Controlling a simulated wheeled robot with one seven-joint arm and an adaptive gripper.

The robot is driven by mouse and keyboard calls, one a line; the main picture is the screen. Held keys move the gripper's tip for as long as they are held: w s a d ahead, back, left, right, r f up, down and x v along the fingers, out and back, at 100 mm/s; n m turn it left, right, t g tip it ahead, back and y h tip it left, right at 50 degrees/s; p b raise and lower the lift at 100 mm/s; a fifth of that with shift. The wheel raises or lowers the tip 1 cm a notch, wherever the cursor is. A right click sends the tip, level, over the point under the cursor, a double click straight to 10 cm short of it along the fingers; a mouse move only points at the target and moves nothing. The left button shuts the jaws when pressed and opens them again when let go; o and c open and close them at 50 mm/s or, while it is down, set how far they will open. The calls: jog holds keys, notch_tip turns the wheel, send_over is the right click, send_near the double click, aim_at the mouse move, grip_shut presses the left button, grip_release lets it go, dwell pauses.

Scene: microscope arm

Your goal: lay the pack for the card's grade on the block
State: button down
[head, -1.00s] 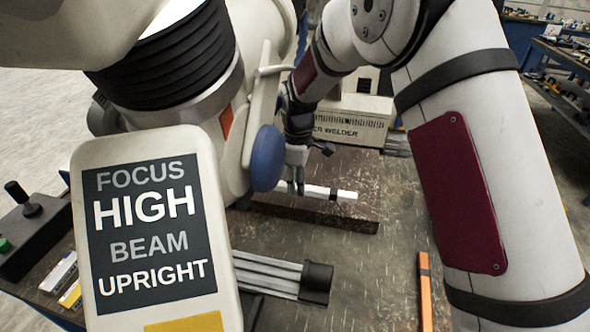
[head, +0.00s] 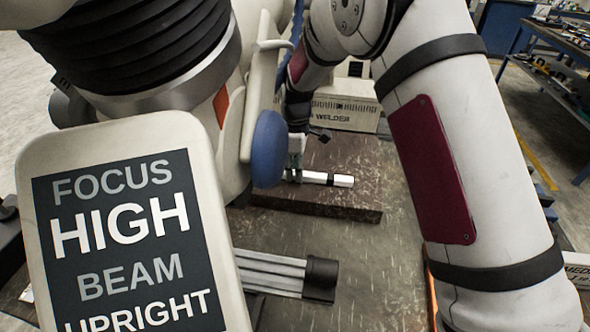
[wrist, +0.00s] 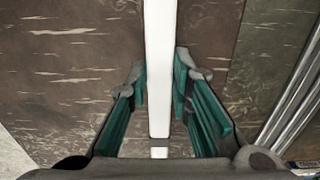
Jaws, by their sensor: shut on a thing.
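The card (head: 120,240) stands large at the left of the head view and reads FOCUS HIGH BEAM UPRIGHT; its lower edge is cut off. A slim white pack with a black band (head: 342,181) is over the dark brown block (head: 335,208). My gripper (head: 295,165) is shut on the pack near its left part, partly hidden behind a blue pad. In the wrist view, the teal fingers (wrist: 160,95) close on both sides of the white pack (wrist: 160,45), with the streaked brown block (wrist: 75,60) below. I cannot tell whether the pack touches the block.
A cream body with black bellows and a blue pad (head: 268,148) rises close left of my gripper. A bundle of grey bars with a black cap (head: 320,278) lies in front of the block. A welder box (head: 345,112) stands behind. An orange strip is mostly hidden by my arm.

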jog(key=shift+f, duration=0.15)
jog(key=c, duration=1.4)
grip_release()
jog(key=shift+c, duration=0.2)
